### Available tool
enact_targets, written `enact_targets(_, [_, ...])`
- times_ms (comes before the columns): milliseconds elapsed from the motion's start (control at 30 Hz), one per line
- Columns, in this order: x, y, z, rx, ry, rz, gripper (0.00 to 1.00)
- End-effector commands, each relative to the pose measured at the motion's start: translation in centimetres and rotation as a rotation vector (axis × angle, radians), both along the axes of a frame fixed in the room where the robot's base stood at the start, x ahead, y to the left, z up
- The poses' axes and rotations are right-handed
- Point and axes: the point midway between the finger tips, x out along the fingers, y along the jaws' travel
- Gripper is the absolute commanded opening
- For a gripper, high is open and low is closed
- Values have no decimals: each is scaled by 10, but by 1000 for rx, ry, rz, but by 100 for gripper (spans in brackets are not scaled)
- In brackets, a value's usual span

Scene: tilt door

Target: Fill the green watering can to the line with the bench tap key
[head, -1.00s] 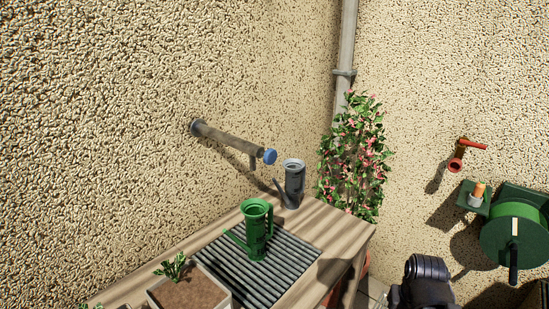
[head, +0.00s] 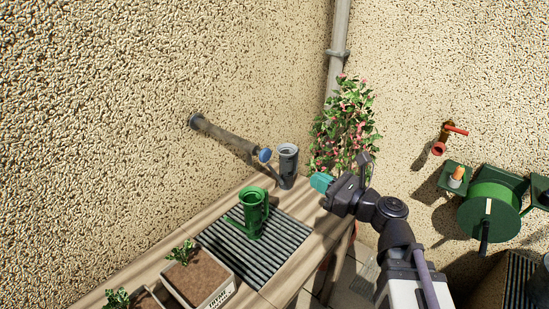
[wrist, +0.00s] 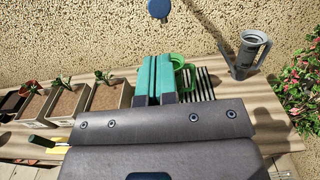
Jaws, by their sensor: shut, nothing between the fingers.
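The green watering can (head: 253,213) stands upright on a dark slatted grate (head: 287,243) on the wooden bench. In the wrist view the can (wrist: 181,68) is partly hidden behind my fingers. The knob also shows at the top of the wrist view (wrist: 158,9). No flowing water is visible. My gripper (head: 320,182), with teal fingers, is shut and empty, right of the can and apart from the knob.
A grey watering can (head: 288,166) stands behind the green one, near the tap. Planters (head: 200,278) line the bench's near left. A flowering plant (head: 343,125) stands beyond my gripper. A red tap (head: 451,134) and green hose reel (head: 490,210) are on the right wall.

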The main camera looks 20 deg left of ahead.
Motion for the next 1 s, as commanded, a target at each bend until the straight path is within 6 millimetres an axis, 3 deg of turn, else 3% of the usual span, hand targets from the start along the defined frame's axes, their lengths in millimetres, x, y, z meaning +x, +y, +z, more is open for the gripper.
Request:
enact_targets(233, [1, 2, 0, -3, -3, 2, 0])
enact_targets(367, [6, 12, 0, -4, -4, 3, 0])
enact_targets(800, [45, 96, 0, -4, -5, 5, 0])
enact_targets(1000, [56, 122, 0, -5, -4, 3, 0])
